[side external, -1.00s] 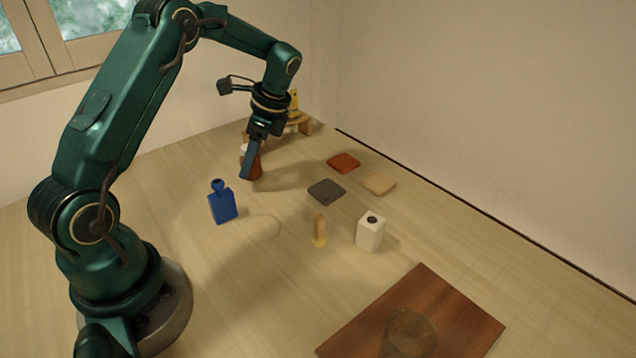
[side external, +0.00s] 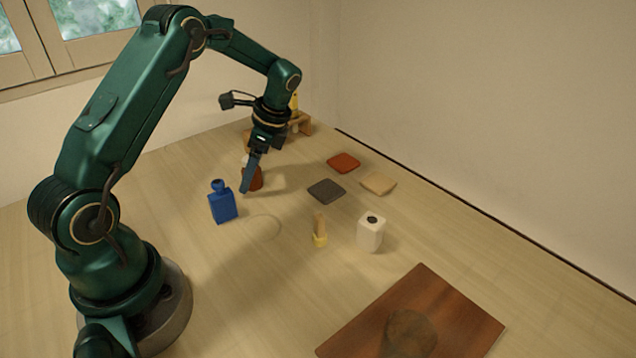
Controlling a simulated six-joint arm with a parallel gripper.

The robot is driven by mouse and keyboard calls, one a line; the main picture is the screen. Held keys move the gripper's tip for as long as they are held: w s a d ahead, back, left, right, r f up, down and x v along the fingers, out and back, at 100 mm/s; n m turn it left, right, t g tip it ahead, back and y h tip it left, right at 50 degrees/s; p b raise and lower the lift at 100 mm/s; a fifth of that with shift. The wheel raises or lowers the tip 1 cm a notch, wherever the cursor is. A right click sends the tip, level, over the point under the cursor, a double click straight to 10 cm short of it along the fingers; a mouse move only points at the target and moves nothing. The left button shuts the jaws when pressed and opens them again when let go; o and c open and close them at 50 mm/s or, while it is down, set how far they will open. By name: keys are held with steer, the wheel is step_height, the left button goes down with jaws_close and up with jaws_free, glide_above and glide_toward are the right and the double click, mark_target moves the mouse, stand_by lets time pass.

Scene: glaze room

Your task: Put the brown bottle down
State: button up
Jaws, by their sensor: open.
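The brown bottle (side external: 257,181) is at the back left of the table, partly hidden behind a finger of my gripper (side external: 250,178). A small pale part shows beside the finger near the bottle's top. My gripper points down, its jaws open, with the near finger in front of the bottle. The far finger is hidden, so I cannot tell whether the bottle stands between the fingers or just behind them. The bottle looks upright and its base appears to be at the table surface, though the contact is hard to see.
A blue bottle (side external: 222,204) stands close by on the left. Red (side external: 343,162), grey (side external: 326,190) and beige (side external: 378,184) tiles lie right. A white bottle (side external: 370,235), a small brush-like item (side external: 320,230) and a wooden board (side external: 455,305) are nearer. A low wooden stand (side external: 303,122) is behind.

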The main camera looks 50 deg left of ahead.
steer(key=w+d+r+n+t, duration=0.1)
steer(key=d+r, duration=0.2)
steer(key=r, duration=0.5)
steer(key=w+d+r+t, duration=0.1)
steer(key=d+r, duration=0.3)
steer(key=r, duration=0.3)
steer(key=s+d+n+t+h, duration=0.3)
steer(key=s+d+n+t, duration=0.3)
steer(key=s+d, duration=0.6)
steer(key=shift+s+f+n+t, duration=0.3)
steer(key=shift+s+n+t, duration=0.1)
steer(key=shift+s+n, duration=0.65)
